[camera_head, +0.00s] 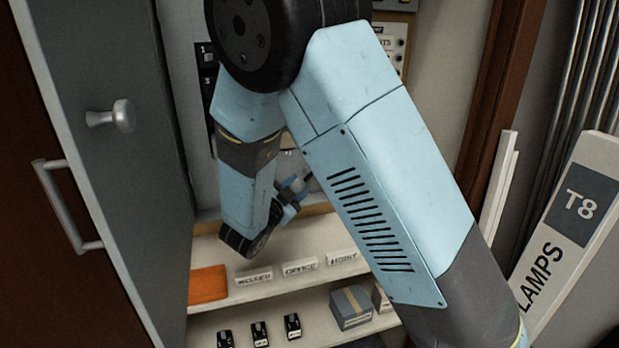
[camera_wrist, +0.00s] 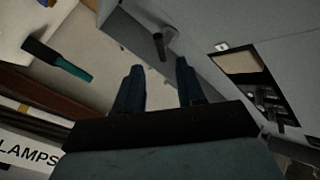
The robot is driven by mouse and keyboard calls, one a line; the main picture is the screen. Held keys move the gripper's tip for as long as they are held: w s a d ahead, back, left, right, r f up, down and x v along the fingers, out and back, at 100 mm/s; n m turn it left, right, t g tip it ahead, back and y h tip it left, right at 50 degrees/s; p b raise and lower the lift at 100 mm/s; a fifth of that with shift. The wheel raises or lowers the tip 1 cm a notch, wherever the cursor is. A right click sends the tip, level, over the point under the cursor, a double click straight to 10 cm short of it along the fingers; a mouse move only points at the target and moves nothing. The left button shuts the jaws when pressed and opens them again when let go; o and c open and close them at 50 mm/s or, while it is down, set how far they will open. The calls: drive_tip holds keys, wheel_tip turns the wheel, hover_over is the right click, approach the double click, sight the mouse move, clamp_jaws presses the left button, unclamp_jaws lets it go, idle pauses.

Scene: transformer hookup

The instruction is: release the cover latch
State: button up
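My gripper (camera_wrist: 159,66) is open in the wrist view, its two dark blue fingers apart with nothing between them. A short dark cylindrical peg (camera_wrist: 159,46) stands out from a grey boxed panel (camera_wrist: 205,75) just beyond the fingertips, lined up with the gap. It may be the cover latch, but I cannot tell for sure. In the head view my gripper (camera_head: 295,189) is small and partly hidden behind my own arm, above the shelf. The cover and latch cannot be made out there.
A white shelf (camera_head: 290,284) holds labels and an orange item (camera_head: 207,284); several black devices and a box (camera_head: 352,307) sit below. A grey door (camera_head: 120,170) stands at left, a LAMPS carton (camera_head: 570,225) at right. A teal-handled tool (camera_wrist: 60,58) shows in the wrist view.

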sight(310, 176)
drive_tip(key=x, duration=0.7)
drive_tip(key=shift+w+d, duration=0.1)
drive_tip(key=shift+w, duration=0.1)
drive_tip(key=shift+c, duration=0.3)
clamp_jaws()
drive_tip(key=shift+d, duration=0.2)
drive_tip(key=shift+a, duration=0.15)
